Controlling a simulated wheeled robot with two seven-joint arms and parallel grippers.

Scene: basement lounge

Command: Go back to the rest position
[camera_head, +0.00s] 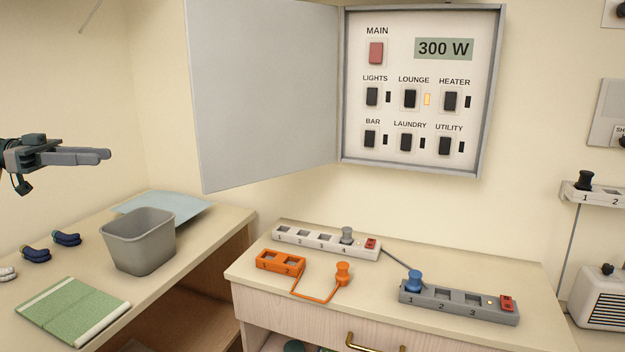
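My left gripper (104,156) is at the left edge of the head view, raised above the left counter and apart from everything. It is seen almost side-on, with its two grey fingers overlapping, so the gap between them cannot be judged. Nothing shows in its fingers. My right gripper is not in view.
An open breaker panel (484,100) reads 300 W, its grey door (262,90) swung left. A white strip (312,250), orange block (280,262) and grey strip (455,312) lie on the cabinet.

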